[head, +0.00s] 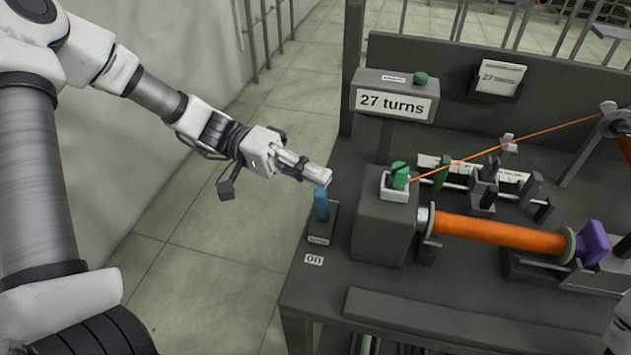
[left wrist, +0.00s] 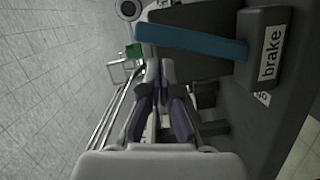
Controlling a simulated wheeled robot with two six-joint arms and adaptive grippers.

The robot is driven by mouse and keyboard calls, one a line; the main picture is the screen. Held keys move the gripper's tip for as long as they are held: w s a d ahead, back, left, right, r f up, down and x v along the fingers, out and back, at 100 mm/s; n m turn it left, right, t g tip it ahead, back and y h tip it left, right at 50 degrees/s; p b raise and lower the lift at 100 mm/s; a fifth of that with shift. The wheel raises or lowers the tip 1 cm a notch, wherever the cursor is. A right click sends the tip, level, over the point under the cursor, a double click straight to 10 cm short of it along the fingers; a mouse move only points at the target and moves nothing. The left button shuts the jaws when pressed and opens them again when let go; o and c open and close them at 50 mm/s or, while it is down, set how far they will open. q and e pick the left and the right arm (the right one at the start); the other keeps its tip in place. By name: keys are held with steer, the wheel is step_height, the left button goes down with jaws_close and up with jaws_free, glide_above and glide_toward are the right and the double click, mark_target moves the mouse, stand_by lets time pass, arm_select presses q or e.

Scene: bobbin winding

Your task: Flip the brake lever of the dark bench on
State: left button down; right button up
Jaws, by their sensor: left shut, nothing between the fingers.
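The brake lever (head: 321,206) is a blue bar standing up from a small dark base (head: 319,237) on the left edge of the dark bench (head: 300,285). An "on" label (head: 313,259) lies on the bench in front of that base. My left gripper (head: 325,179) is shut and empty, with its fingertips close to the lever's top. In the left wrist view the lever (left wrist: 192,41) crosses just past the shut fingertips (left wrist: 160,66). I cannot tell whether they touch it. A "brake" label (left wrist: 271,53) shows on the base.
A grey block (head: 383,230) with a green knob (head: 399,176) stands right of the lever. An orange-wound bobbin (head: 500,232) and a taut orange thread are farther right. A "27 turns" display (head: 394,104) stands behind. The floor left of the bench is clear.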

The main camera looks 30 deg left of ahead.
arm_select(q)
steer(key=shift+s+d+m+b, duration=0.15)
steer(key=shift+s+m+b, duration=0.2)
steer(key=shift+s, duration=0.3)
arm_select(e)
steer(key=shift+s+d+f, duration=0.1)
steer(key=shift+s+f, duration=0.3)
steer(key=shift+f, duration=0.3)
arm_select(q)
steer(key=shift+s, duration=0.1)
steer(key=a, duration=1.2)
steer(key=shift+r, duration=0.35)
arm_select(e)
steer(key=shift+s, duration=0.1)
